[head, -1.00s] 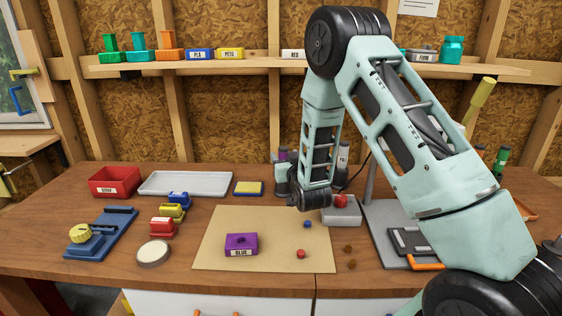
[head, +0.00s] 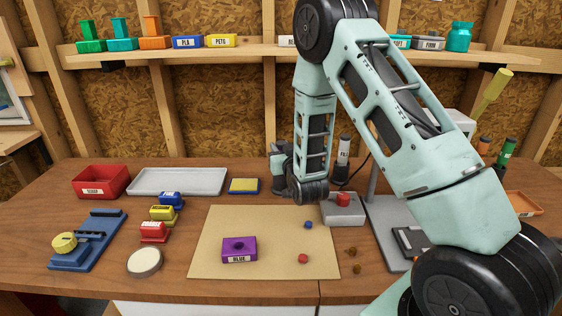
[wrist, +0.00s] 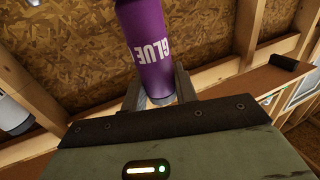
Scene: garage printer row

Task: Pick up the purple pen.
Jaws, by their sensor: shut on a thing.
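The purple pen (wrist: 147,45), a purple cylinder lettered "GLUE", shows at the top of the wrist view, with its upper end out of frame. My gripper (wrist: 160,92) is shut on its lower end, one grey finger on each side. In the head view my gripper's grey body (head: 281,165) is above the back of the bench, partly behind my forearm. The pen does not show there now.
A white labelled cylinder (head: 343,152) stands right of my forearm, beside a grey box with a red button (head: 343,207). A tan mat (head: 212,268) bears a purple block (head: 239,250) and small balls. The shelf (head: 250,58) is behind.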

